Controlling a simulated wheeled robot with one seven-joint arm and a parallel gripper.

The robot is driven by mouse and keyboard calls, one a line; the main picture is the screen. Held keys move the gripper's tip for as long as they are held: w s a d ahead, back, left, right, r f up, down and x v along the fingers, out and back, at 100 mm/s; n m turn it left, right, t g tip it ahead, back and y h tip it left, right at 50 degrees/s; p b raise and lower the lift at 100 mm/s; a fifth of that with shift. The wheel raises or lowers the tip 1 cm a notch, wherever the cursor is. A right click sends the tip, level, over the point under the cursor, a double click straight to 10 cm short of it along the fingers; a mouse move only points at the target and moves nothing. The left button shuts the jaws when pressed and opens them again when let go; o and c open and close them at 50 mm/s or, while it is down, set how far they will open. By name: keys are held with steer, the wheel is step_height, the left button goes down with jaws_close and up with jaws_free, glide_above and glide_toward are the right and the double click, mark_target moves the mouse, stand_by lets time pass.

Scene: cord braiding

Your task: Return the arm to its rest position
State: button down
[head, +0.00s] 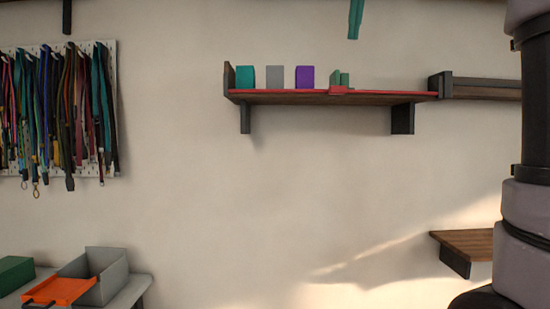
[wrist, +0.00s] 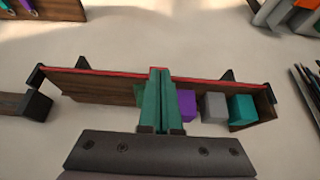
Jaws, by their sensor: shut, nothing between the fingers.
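My gripper (wrist: 160,73) is shut and empty; its two long green fingers lie together in the wrist view. The green fingers also show at the top edge of the head view (head: 354,34), pointing down, above and apart from the wall shelf (head: 280,97). The rest of the hand is out of the head view. Part of my own arm fills the right edge there. In the wrist view the fingers cover part of the shelf and of a small green object on it.
The shelf holds a teal block (head: 245,77), a grey block (head: 274,78), a purple block (head: 304,77) and a small green object (head: 340,79). Cords hang on a pegboard (head: 112,75) at left. A grey box (head: 108,270) and orange tray (head: 60,290) stand below. The middle wall is bare.

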steer(key=s+d+f+m, duration=0.1)
steer(key=s+f, duration=0.3)
steer(key=f, duration=0.7)
steer(key=s+d+f+m+t+y, duration=0.1)
steer(key=s+f, duration=0.4)
steer(key=f, duration=0.7)
steer(key=s+d+f+m+y, duration=0.1)
steer(key=s+d+f+m, duration=0.1)
steer(key=f, duration=1)
steer(key=s+d, duration=0.1)
steer(key=s, duration=0.1)
steer(key=shift+s+d+f, duration=0.25)
steer(key=shift+s, duration=0.1)
